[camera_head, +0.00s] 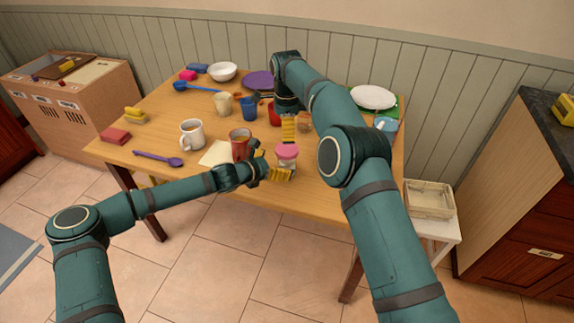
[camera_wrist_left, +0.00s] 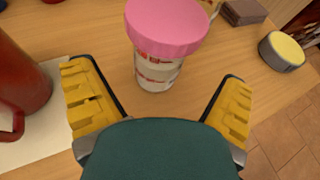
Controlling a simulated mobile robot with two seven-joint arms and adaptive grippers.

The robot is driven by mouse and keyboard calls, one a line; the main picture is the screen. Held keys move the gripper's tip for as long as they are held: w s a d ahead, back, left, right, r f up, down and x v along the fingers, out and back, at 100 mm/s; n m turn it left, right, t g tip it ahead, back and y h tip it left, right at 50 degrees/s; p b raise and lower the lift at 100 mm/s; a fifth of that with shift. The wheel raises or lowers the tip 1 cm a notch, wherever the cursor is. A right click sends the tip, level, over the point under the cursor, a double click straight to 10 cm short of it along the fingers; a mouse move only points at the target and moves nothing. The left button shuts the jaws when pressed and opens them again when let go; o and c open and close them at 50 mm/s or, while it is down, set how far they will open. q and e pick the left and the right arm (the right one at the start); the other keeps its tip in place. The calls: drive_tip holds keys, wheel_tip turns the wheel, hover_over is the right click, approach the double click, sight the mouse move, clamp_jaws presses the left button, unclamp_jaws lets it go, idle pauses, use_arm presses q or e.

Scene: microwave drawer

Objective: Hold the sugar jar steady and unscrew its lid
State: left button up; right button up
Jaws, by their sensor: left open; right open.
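The sugar jar (camera_head: 286,167) stands upright near the table's front edge, with its pink lid (camera_head: 287,151) on top. In the left wrist view the jar (camera_wrist_left: 158,73) and lid (camera_wrist_left: 167,28) are just ahead of my gripper. My left gripper (camera_head: 270,166) is open, low at the jar's left front. Its yellow fingers spread left and right of the jar in the wrist view, with no visible contact. My right gripper (camera_head: 289,130) points down just behind and above the lid. It is open; one yellow finger shows clearly and the rest is partly hidden by my arm.
A red mug (camera_head: 239,142) stands close left of my left gripper, by a pale napkin (camera_head: 214,154). A white mug (camera_head: 192,134) is further left. Cups and plates fill the table's back. A round yellow-topped container (camera_wrist_left: 281,50) and brown block (camera_wrist_left: 243,11) lie beyond the jar.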

sight(281, 162)
use_arm(q)
drive_tip(key=shift+x, duration=2.45)
clamp_jaws()
use_arm(e)
drive_tip(key=shift+f, duration=4)
drive_tip(key=c, duration=1.3)
